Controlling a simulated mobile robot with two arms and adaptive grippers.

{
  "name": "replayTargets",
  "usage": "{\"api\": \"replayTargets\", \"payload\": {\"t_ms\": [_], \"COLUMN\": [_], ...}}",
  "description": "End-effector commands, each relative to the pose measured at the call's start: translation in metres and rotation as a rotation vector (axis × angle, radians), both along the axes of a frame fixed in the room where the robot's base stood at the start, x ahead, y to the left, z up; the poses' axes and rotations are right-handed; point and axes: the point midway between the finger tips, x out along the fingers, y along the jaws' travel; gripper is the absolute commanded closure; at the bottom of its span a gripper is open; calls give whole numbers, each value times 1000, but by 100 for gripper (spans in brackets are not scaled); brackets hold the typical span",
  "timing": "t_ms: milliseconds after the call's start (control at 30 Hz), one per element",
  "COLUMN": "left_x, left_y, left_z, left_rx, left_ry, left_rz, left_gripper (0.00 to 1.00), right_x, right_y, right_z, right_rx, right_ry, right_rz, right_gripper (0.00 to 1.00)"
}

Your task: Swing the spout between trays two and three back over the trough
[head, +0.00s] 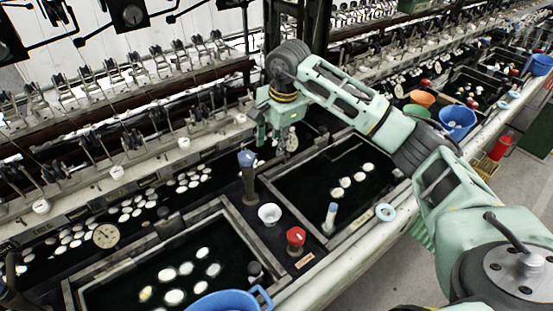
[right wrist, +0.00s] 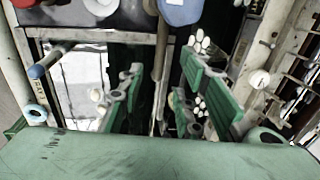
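A spout post with a blue top (head: 246,160) stands upright on the divider between two dark trays, beside the long trough (head: 222,172) that holds white cocoons. The blue top also shows at the top edge of the right wrist view (right wrist: 180,10). I cannot tell which way its outlet points. My right gripper (head: 277,138) hangs over the trough side, just right of and behind the blue top. In the right wrist view, its green finger pads (right wrist: 165,82) are apart with nothing between them. The fingers appear clear of the post. My left gripper is not in view.
The near tray (head: 232,212) and the right tray (head: 345,228) hold white cocoons. A white cup (head: 269,214), red knob (head: 296,238) and blue-topped stick (head: 330,215) stand near the divider. A blue basin (head: 225,302) lies in front. Reeling machinery lines the back.

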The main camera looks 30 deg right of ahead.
Motion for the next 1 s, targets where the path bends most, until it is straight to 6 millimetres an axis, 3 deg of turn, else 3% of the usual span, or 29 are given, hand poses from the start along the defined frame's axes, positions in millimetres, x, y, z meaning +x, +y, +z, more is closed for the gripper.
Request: {"api": "replayTargets", "payload": {"t_ms": [500,867,1000], "left_x": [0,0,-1], "left_y": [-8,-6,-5], "left_z": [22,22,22], "left_rx": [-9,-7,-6], "left_ry": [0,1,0], "left_rz": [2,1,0], "left_gripper": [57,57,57], "right_x": [13,14,14], "right_y": [3,2,2], "right_z": [-68,-75,-74], "right_rx": [1,0,0], "right_ry": [4,1,1], "right_rz": [2,2,2], "right_gripper": [68,68,80]}}
